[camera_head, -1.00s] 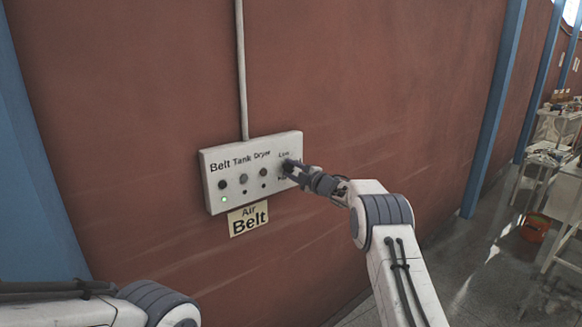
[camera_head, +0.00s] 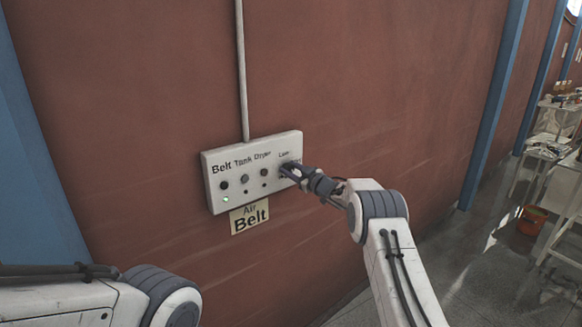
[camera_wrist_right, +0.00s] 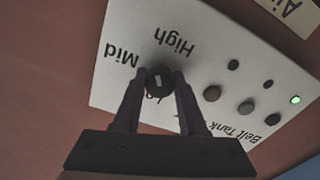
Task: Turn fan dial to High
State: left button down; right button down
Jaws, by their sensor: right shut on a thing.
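The fan dial (camera_wrist_right: 159,82) is a round black knob with a small white mark on the white control panel (camera_wrist_right: 225,45). In the right wrist view the words High, Mid and a partly hidden label surround it; I cannot tell which label the mark points at. My right gripper (camera_wrist_right: 159,75) is shut on the dial, one finger on each side. In the head view my right gripper (camera_head: 289,170) is at the panel's right end and hides the dial. My left gripper is out of view; only part of the left arm shows.
Several other knobs and a lit green light (camera_head: 226,199) are on the panel, left of the dial. A conduit (camera_head: 241,70) runs up the red wall. A red bucket (camera_head: 532,220) and tables stand far right.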

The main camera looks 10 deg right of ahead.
jog(key=m+p, duration=0.1)
jog(key=m, duration=0.3)
jog(key=shift+f, duration=0.1)
jog(key=shift+m+p, duration=0.5)
jog(key=shift+m, duration=0.9)
jog(key=shift+f, duration=0.15)
jog(key=shift+c, duration=2.3)
grip_release()
jog(key=shift+r, duration=0.2)
